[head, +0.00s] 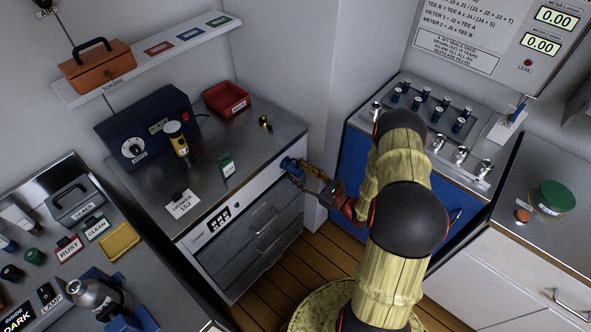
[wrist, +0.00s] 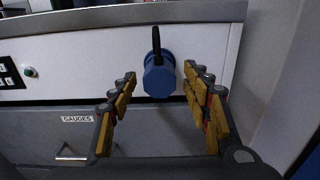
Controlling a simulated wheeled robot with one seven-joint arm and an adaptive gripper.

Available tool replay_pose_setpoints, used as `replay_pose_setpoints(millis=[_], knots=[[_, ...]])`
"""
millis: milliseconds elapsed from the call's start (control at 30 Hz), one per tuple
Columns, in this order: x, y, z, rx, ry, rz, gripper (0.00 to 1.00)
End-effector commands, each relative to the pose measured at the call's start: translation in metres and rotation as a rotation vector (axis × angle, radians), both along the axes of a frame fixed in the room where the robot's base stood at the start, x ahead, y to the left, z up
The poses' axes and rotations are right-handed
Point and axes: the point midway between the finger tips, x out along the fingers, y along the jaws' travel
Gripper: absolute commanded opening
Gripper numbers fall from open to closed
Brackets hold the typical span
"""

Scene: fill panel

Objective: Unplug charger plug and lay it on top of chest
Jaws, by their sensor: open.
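The charger plug (wrist: 159,78) is blue with a faceted end. It sits in the white front panel of the chest (wrist: 90,62), and a black cord rises from it. In the head view the plug (head: 290,165) shows on the chest's front, near its right end. The chest's grey metal top (head: 240,140) has bare room between the objects on it. My gripper (wrist: 160,86) is open, with its yellow fingers on either side of the plug. A gap shows on each side, and I cannot tell whether the fingertips reach past its end.
On the chest top stand a dark blue box with a dial (head: 150,128), a yellow tool (head: 178,140), a red tray (head: 227,98), a green card (head: 227,166) and a white label (head: 183,203). A shelf (head: 150,62) hangs above. Drawers (head: 262,225) lie below the plug.

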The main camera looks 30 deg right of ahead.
Motion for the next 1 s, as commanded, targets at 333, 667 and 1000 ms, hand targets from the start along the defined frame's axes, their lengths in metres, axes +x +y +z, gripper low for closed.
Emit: replay_pose_setpoints(millis=[333, 667, 1000], knots=[[0.021, 0.008, -0.001, 0.001, 0.001, 0.001, 0.48], [0.022, 0.008, 0.0, 0.001, 0.001, 0.0, 0.48], [0.022, 0.008, -0.001, 0.001, 0.001, 0.0, 0.48]])
